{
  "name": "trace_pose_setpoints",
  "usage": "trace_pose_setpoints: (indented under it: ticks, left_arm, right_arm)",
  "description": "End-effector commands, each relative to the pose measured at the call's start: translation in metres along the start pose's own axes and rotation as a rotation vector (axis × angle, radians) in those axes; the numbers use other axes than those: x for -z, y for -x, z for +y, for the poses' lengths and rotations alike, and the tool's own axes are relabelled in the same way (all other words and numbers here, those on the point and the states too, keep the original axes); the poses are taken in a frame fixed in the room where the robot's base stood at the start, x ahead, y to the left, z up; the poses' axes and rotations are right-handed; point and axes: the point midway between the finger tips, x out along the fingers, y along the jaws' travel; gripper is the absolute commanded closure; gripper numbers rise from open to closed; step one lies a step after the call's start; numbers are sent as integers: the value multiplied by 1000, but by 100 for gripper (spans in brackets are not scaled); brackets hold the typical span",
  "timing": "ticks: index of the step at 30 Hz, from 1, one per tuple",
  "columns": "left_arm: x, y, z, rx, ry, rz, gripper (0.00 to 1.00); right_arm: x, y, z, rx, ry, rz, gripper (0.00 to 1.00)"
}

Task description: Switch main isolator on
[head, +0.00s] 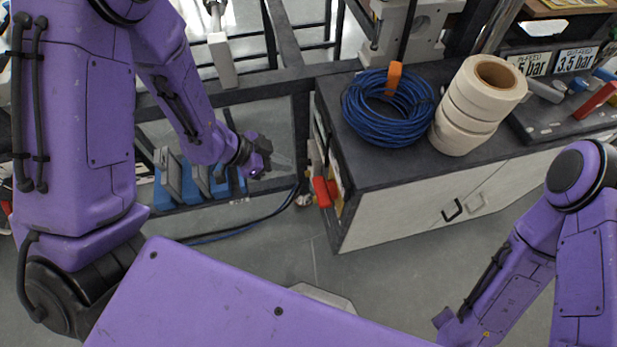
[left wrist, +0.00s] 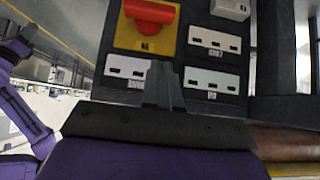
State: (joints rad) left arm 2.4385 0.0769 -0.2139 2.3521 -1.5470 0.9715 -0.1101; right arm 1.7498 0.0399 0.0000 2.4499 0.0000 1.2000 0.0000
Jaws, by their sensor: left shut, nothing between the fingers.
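The main isolator is a red rotary handle (left wrist: 150,14) on a yellow plate (left wrist: 124,38), at the top of the left wrist view. The handle lies roughly across the picture there; whether this means on or off I cannot tell. In the head view the red handle (head: 322,192) sticks out from the left end face of the cabinet. My left gripper (head: 289,160) is shut and empty, up and left of the handle, apart from it. Its fingers (left wrist: 162,78) show below the yellow plate in the left wrist view. My right forearm shows at lower right; its gripper is out of view.
White labelled socket plates (left wrist: 213,42) sit beside and below the isolator on the dark panel. The cabinet top (head: 390,167) holds a blue hose coil (head: 372,125) and stacked white rolls (head: 470,112). A dark frame post (head: 301,130) stands close to my left gripper.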

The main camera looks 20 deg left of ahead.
Motion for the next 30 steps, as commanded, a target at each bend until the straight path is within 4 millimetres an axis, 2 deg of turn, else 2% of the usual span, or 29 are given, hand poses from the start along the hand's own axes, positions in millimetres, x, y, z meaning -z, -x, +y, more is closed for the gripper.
trace_pose_setpoints:
  ticks: [14,15,21,30]
  left_arm:
    - [-1,-98,2,-3,0,-1,100]
    - [-9,-103,2,-3,4,-2,100]
    - [-26,-119,1,-1,2,-1,100]
    - [-28,-122,0,0,1,1,100]
  right_arm:
    - [-2,-6,0,0,0,0,100]
    - [-2,-6,0,0,0,0,100]
    - [-2,-6,0,0,0,0,100]
    - [-2,-6,0,0,0,0,100]
